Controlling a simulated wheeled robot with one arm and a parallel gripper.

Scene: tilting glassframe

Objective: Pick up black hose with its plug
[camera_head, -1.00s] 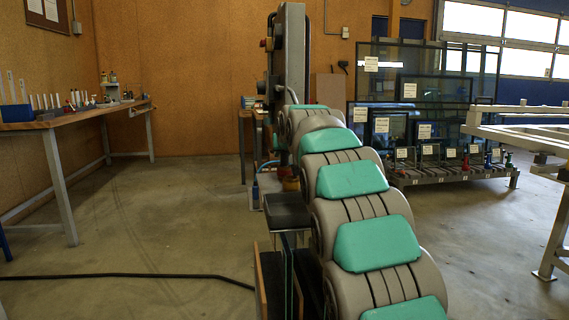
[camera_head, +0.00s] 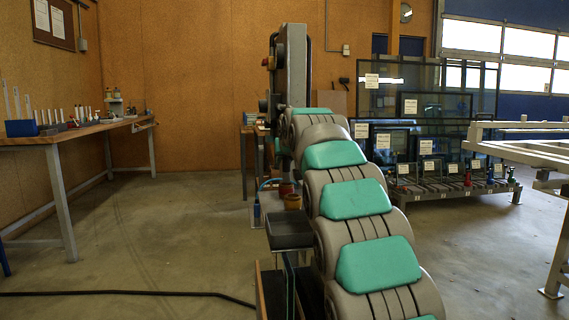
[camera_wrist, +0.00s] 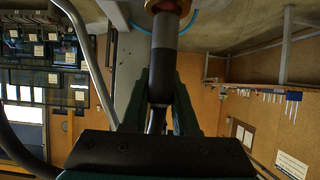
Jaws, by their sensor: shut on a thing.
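In the wrist view my gripper (camera_wrist: 160,106) has its two dark green fingers closed on a black cylindrical plug (camera_wrist: 161,75). The plug has a greyer band above and a copper-coloured ring (camera_wrist: 166,5) at the top edge of the picture. In the head view a black hose (camera_head: 130,294) lies on the floor at the lower left and runs behind a dark stand. I cannot tell whether it joins the held plug. My gripper is hidden in the head view behind my grey and green arm.
A workbench (camera_head: 75,140) with tools stands at the left. A machine column (camera_head: 291,70) rises behind my arm, with a dark box-topped stand (camera_head: 290,232) before it. A glass rack (camera_head: 425,105) and a pale metal frame (camera_head: 530,150) are at the right. Floor at centre left is clear.

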